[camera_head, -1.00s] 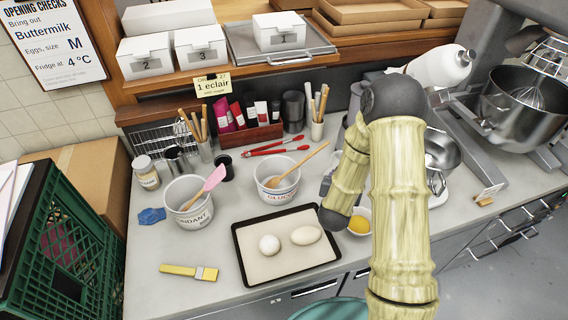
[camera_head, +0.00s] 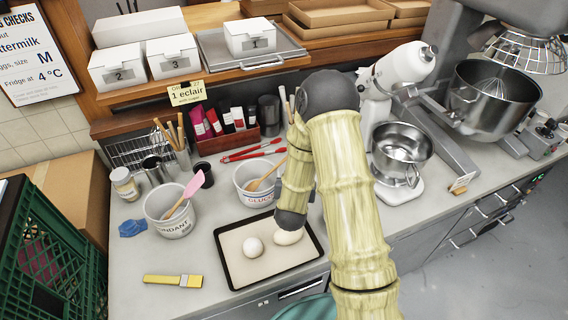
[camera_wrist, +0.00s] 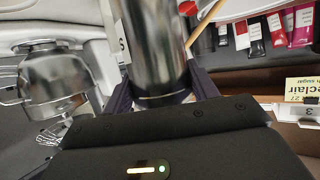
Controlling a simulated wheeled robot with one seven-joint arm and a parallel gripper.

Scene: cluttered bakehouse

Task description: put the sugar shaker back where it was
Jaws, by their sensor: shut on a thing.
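The far end of the shaker runs out of the top of the picture. In the head view my own arm hides the gripper and the shaker. The place where the shaker stood before cannot be told from these frames.
A tray (camera_head: 228,278) with two pale rounds lies in front of the white tubs (camera_head: 172,228). A dark steel canister (camera_head: 268,112) stands beside the red tube box (camera_head: 226,140). Red tongs (camera_head: 248,150) lie nearby. A steel bowl (camera_head: 402,150) and mixers stand right.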

